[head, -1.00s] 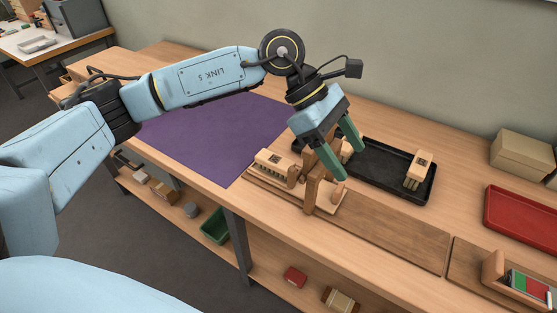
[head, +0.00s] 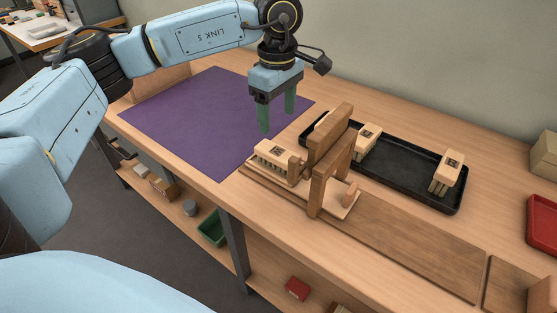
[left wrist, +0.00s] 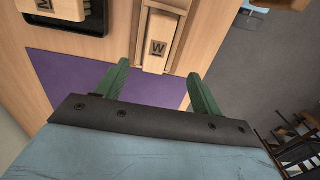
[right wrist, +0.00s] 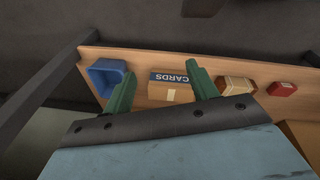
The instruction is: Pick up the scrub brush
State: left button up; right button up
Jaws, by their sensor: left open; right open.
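A pale wooden scrub brush (head: 272,152) with a dark square mark and bristles along its side sits at the left end of a wooden fixture with an upright frame (head: 329,160). In the left wrist view, a block marked W (left wrist: 158,48) lies just beyond the fingertips, apart from them. My left gripper (head: 277,122) points down, open and empty, above and slightly behind the brush; it also shows in the left wrist view (left wrist: 158,69). Two similar wooden brushes are at the black tray (head: 400,182), one near its left end (head: 367,142) and one at its right (head: 447,173). My right gripper (right wrist: 161,68) is open and empty.
A purple mat (head: 190,120) lies to the left of the fixture. A long wooden board (head: 420,242) runs to the right. The tall frame stands close beside the brush. A shelf below holds a blue bin (right wrist: 106,75) and a box marked CARDS (right wrist: 170,90).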

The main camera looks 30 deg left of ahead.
pick_arm(q)
jog(key=b, duration=0.1)
send_over(277, 151)
jog(key=f, duration=0.5)
jog(key=shift+s+d+f, duration=0.15)
jog(key=shift+s+f, duration=0.05)
jog(key=shift+f, duration=0.05)
jog(key=f+b, duration=0.1)
jog(key=f, duration=0.4)
jog(key=shift+w, duration=0.2)
pick_arm(e)
jog(key=w+a+r, duration=0.2)
jog(key=w+r, duration=0.1)
jog(key=r, duration=0.2)
jog(key=shift+w+r, duration=0.3)
jog(key=shift+a, duration=0.1)
pick_arm(q)
jog(key=c, duration=1.1)
